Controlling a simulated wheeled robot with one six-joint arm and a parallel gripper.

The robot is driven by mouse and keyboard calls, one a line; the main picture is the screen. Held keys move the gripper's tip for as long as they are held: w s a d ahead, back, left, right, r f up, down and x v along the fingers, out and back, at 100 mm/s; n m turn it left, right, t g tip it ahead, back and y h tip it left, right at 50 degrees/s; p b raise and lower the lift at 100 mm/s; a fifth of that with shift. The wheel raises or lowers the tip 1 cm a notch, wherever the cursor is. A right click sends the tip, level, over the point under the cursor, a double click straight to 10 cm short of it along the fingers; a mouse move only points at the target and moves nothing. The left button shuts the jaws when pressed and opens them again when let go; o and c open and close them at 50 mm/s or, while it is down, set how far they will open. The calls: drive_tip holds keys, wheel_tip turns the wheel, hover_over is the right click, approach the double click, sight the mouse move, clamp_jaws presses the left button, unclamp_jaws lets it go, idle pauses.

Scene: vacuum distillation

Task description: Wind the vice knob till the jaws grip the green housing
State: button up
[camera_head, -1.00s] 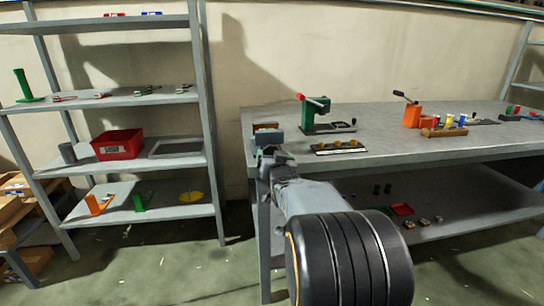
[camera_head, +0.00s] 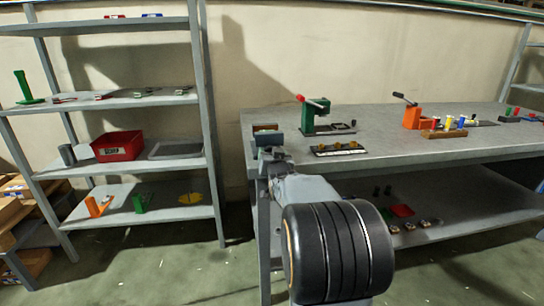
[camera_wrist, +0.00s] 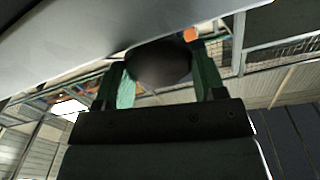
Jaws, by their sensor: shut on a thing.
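My gripper (camera_head: 268,156) is at the left front corner of the workbench, beside a grey block (camera_head: 269,138) at the bench edge that may be part of the vice. In the wrist view, the two green fingers of my gripper (camera_wrist: 158,76) stand on either side of a dark round knob (camera_wrist: 158,64) and are shut on it. The vice jaws are not clear in either view. A green-bodied device with a red-tipped lever (camera_head: 315,115) stands on the bench behind and to the right; I cannot tell whether it is the green housing.
A black tray with yellow pieces (camera_head: 340,149) lies right of my gripper on the workbench (camera_head: 375,130). An orange lever device (camera_head: 412,117) and a wooden block of coloured pieces (camera_head: 443,133) stand farther right. A shelf rack (camera_head: 208,120) stands left, with floor between.

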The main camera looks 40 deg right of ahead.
drive_tip(key=shift+c, duration=1.2)
drive_tip(key=shift+m, duration=0.8)
drive_tip(key=o, duration=0.9)
drive_tip(key=shift+c, duration=0.2)
drive_tip(key=p+v, duration=0.1)
drive_tip(key=v, duration=1.2)
drive_tip(key=shift+s, duration=0.4)
drive_tip(key=shift+a+f, duration=0.1)
drive_tip(key=shift+a, duration=0.1)
